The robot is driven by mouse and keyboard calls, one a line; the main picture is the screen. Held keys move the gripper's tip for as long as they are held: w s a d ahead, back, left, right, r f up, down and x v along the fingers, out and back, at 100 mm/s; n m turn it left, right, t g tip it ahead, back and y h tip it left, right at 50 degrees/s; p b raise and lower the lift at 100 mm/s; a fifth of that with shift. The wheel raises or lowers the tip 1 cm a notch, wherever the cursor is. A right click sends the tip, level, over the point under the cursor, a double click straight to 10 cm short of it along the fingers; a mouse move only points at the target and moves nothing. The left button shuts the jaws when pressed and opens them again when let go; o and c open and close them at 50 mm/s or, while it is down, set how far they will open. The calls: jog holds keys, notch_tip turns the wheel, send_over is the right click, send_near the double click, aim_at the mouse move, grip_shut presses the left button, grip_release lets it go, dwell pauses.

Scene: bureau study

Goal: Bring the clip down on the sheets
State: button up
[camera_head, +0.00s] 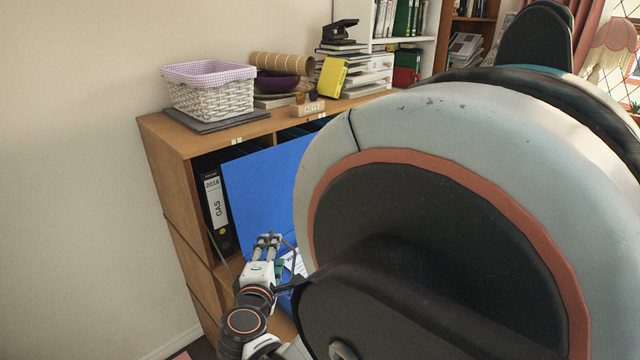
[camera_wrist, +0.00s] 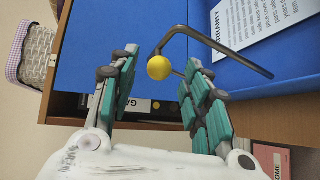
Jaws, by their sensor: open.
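The clip is a bent dark metal bar (camera_wrist: 225,50) with a yellow ball (camera_wrist: 159,67) on its end, in the wrist view. The ball shows between the two fingers of my gripper (camera_wrist: 162,60); I see no clear contact. The gripper is open, with green pads. A white printed sheet (camera_wrist: 265,22) headed WARRANTY lies on the blue folder (camera_wrist: 95,30), beside and partly under the bar. In the head view the open blue folder (camera_head: 255,180) leans at the cabinet front, with my gripper (camera_head: 268,238) before it. The sheet (camera_head: 297,262) shows only in part there.
A wicker basket (camera_head: 210,95), bowl (camera_head: 277,83) and yellow box (camera_head: 332,78) stand on top. My own arm hides much of the right side.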

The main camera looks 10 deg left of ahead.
jog(key=shift+b+x, duration=0.4)
jog(key=shift+x, duration=1.55)
jog(key=shift+c, duration=0.6)
grip_shut()
